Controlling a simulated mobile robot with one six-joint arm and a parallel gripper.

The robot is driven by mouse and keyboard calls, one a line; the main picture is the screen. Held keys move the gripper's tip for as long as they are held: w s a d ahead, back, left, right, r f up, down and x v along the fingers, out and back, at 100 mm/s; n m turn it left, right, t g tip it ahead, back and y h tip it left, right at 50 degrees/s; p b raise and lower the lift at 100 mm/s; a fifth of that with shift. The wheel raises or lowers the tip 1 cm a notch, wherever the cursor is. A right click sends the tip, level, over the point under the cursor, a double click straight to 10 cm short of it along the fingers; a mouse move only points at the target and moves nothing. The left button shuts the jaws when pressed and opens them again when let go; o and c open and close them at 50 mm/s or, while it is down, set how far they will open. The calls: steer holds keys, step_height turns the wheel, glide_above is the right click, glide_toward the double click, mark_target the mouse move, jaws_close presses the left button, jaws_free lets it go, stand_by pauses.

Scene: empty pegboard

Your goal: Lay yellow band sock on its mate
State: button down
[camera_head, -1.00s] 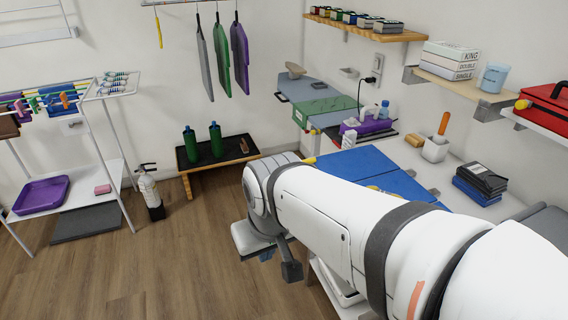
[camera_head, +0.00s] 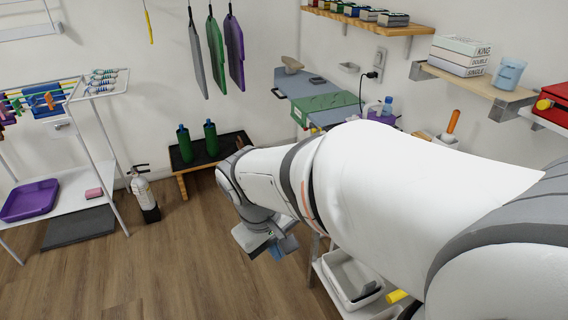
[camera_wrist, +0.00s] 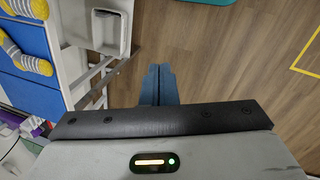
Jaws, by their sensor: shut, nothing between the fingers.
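Two socks with yellow bands lie on the blue surface (camera_wrist: 38,95) at the left of the wrist view. One sock (camera_wrist: 28,8) is cut by the top edge of the picture, and the other sock (camera_wrist: 24,56) lies below it, apart from it. I cannot tell which is the one to be laid. My gripper (camera_wrist: 158,70) is shut and empty, over the wood floor to the right of the table. In the head view my gripper (camera_head: 284,246) hangs beyond the table's left side, and my arm hides the blue surface and the socks.
A grey-white bin (camera_head: 352,277) stands on a low shelf under the table; it also shows in the wrist view (camera_wrist: 107,30). A low dark bench (camera_head: 222,148) holds two green bottles. A fire extinguisher (camera_head: 143,194) stands at left. The floor between is clear.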

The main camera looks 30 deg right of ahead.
steer(key=w+d+f+n+h+b, duration=0.3)
steer(key=w+d+f+n+h, duration=0.8)
steer(key=d+f+n+h, duration=0.4)
steer(key=d+r+p, duration=0.1)
steer(key=d+p, duration=0.2)
steer(key=d, duration=1.1)
steer(key=shift+s+n+h, duration=0.15)
steer(key=shift+n+h, duration=0.15)
steer(key=shift+n, duration=0.1)
steer(key=shift+d, duration=0.1)
